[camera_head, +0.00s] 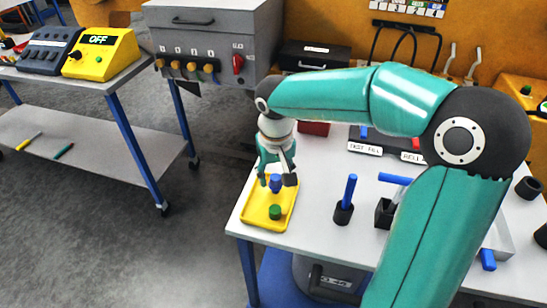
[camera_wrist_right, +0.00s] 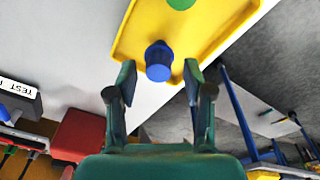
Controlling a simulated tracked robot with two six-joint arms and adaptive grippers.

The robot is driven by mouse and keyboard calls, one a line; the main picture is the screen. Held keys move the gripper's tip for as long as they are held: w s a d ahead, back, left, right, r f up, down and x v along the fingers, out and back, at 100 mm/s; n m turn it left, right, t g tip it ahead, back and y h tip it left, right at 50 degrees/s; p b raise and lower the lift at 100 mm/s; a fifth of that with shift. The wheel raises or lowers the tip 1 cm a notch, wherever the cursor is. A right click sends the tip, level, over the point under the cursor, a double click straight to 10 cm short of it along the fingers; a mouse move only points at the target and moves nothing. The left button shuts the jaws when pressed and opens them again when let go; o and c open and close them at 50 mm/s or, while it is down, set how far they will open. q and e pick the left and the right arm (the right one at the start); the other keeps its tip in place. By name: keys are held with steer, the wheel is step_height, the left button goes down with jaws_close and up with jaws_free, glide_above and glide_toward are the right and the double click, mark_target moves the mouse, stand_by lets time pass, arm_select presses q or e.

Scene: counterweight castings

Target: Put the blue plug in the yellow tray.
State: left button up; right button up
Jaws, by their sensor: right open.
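The blue plug (camera_head: 276,184) is over the far part of the yellow tray (camera_head: 252,214), just below my right gripper (camera_head: 277,178). In the right wrist view the blue plug (camera_wrist_right: 158,62) shows against the yellow tray (camera_wrist_right: 215,28), between the fingertips of my right gripper (camera_wrist_right: 159,80). The fingers are apart, with a gap on both sides of the plug. It looks to stand in the tray, though its base is partly hidden. A green plug (camera_head: 275,212) stands in the tray's near part. My left gripper is not in view.
A blue peg in a black holder (camera_head: 343,213) stands right of the tray, and a black block (camera_head: 384,214) with a blue-handled piece is beyond it. A red box (camera_head: 314,128) is behind. The tray sits at the table's left edge; floor lies beyond.

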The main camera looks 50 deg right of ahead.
step_height(320, 180, up, 11)
steer(key=s+a+p, duration=0.1)
steer(key=shift+r, duration=0.15)
stand_by(0.4)
